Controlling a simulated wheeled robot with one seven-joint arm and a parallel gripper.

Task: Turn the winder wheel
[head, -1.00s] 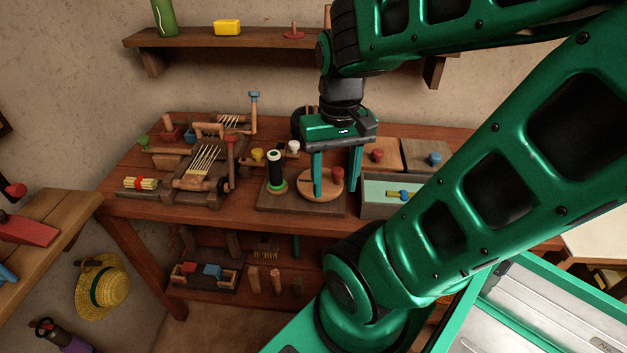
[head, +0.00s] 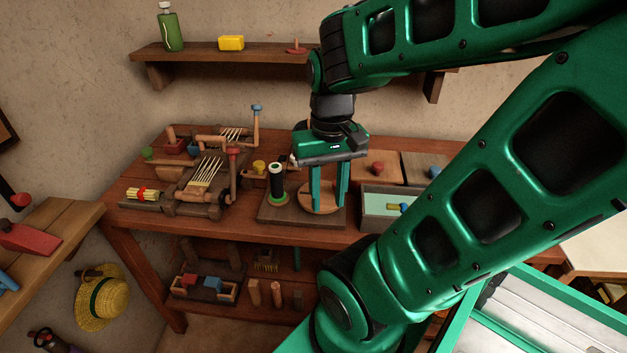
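The winder stands on a dark base board (head: 275,213) on the workbench. Its wheel is a round, light wooden disc (head: 321,200) lying flat at the right of the board. A dark upright spool (head: 277,180) with a green ring at its foot stands to the left of the wheel. My gripper (head: 328,202) points straight down over the wheel, its two green fingers apart with a gap between them. The fingertips are at about the wheel's top; I cannot tell if they touch it. The wheel's knob is hidden behind the fingers.
A wooden device with strings and cranks (head: 205,180) stands left on the bench. A grey tray (head: 377,218) with a small blue-and-yellow item is close right of the winder. A wall shelf (head: 225,53) is behind. My arm hides the bench's right part.

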